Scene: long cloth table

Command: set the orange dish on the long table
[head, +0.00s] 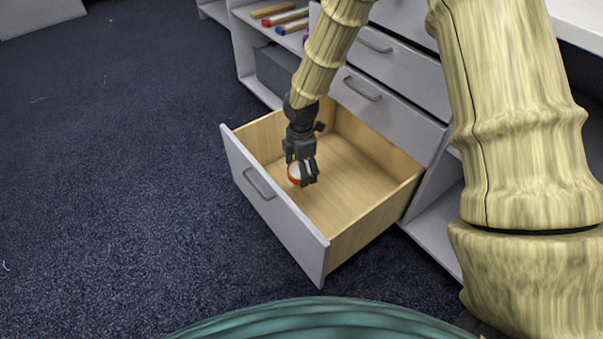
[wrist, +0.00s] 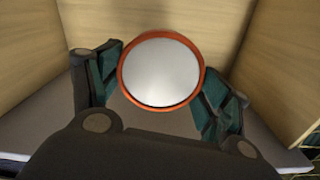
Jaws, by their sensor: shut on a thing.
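The orange dish (head: 294,174) is small and round, with an orange rim and a pale inside. It is at my gripper (head: 305,172), inside an open drawer (head: 346,189). In the wrist view the orange dish (wrist: 160,71) sits between the two fingers of my gripper (wrist: 163,90), which are shut on it. I cannot tell whether the dish touches the drawer floor. The long cloth table cannot be made out for certain in these views.
The drawer's grey front (head: 270,205) and wooden walls surround my gripper. Closed drawers (head: 395,60) rise behind it. An open shelf holds a grey box (head: 277,72) and several coloured sticks (head: 285,18). Dark carpet (head: 110,180) to the left is clear.

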